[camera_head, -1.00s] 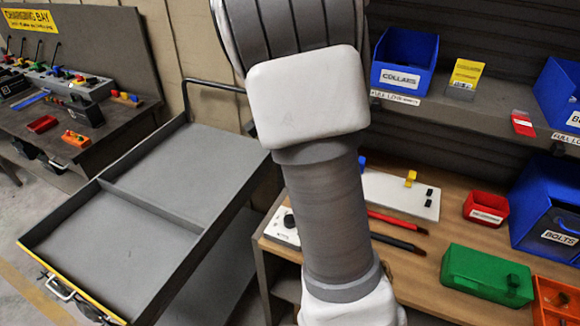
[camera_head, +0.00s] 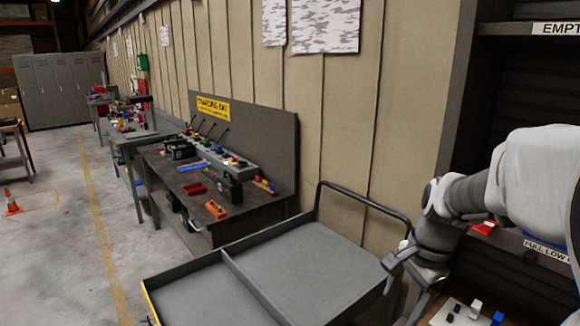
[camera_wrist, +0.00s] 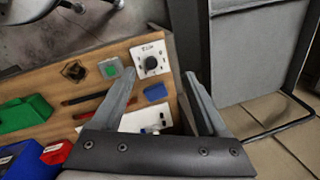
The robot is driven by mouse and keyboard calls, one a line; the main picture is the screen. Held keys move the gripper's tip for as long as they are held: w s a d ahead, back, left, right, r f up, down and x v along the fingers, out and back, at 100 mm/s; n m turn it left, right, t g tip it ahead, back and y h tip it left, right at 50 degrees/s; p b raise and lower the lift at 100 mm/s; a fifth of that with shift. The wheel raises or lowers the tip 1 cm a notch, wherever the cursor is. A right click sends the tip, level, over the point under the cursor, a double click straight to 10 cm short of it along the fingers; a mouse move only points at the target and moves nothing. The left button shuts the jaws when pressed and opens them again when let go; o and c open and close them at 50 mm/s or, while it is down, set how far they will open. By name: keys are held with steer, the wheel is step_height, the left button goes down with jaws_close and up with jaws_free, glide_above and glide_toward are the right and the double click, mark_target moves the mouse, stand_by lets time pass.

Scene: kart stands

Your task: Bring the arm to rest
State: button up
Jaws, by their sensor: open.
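My arm is folded at the right of the head view, with my gripper (camera_head: 402,285) low beside the shelf unit and the trolley's handle. In the wrist view my gripper (camera_wrist: 159,72) is open, its two fingers spread with nothing held between them.
A grey two-part trolley (camera_head: 300,262) stands left of my gripper; its handle (camera_head: 365,200) rises near the arm. The charging bay bench (camera_head: 160,165) is beyond it. Shelf edges (camera_head: 550,28) are close on the right. Open floor (camera_head: 70,240) lies at the far left.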

steer(key=s+a+r+n+t, duration=0.2)
steer(key=s+a+r+n, duration=0.1)
steer(key=s+n, duration=0.4)
steer(key=s+a+r+n+t+h, duration=0.1)
steer(key=s+a+r+n+t, duration=0.1)
steer(key=s+a+r+n, duration=0.2)
steer(key=s+n, duration=0.3)
steer(key=shift+s+a, duration=0.15)
steer(key=shift+r, duration=0.1)
